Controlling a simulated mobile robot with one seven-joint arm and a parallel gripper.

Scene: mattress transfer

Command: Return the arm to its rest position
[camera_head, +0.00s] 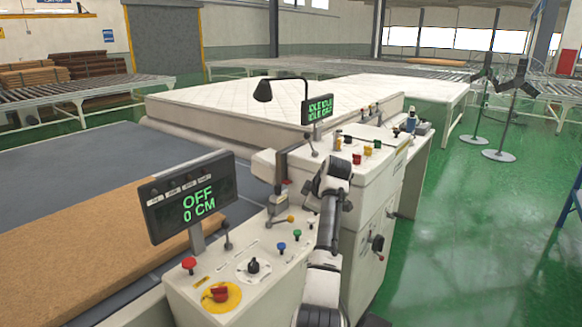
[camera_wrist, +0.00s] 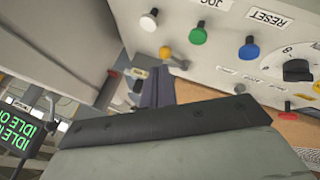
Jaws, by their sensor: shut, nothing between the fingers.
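My arm (camera_head: 328,225) rises in front of the white control consoles, bent at its upper part. In the head view I cannot clearly make out its fingertips. In the wrist view my gripper (camera_wrist: 156,88) shows as a narrow dark shape beyond the black-edged grey wrist housing. Its fingers are together with nothing between them.
The near console (camera_head: 180,302) carries a screen (camera_head: 192,200) reading OFF, 0 CM, and a red button (camera_head: 220,293). A second console (camera_head: 372,172) stands behind. A white mattress (camera_head: 230,103) and a brown slab (camera_head: 75,245) lie on the left. Green floor (camera_head: 480,230) is open at right.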

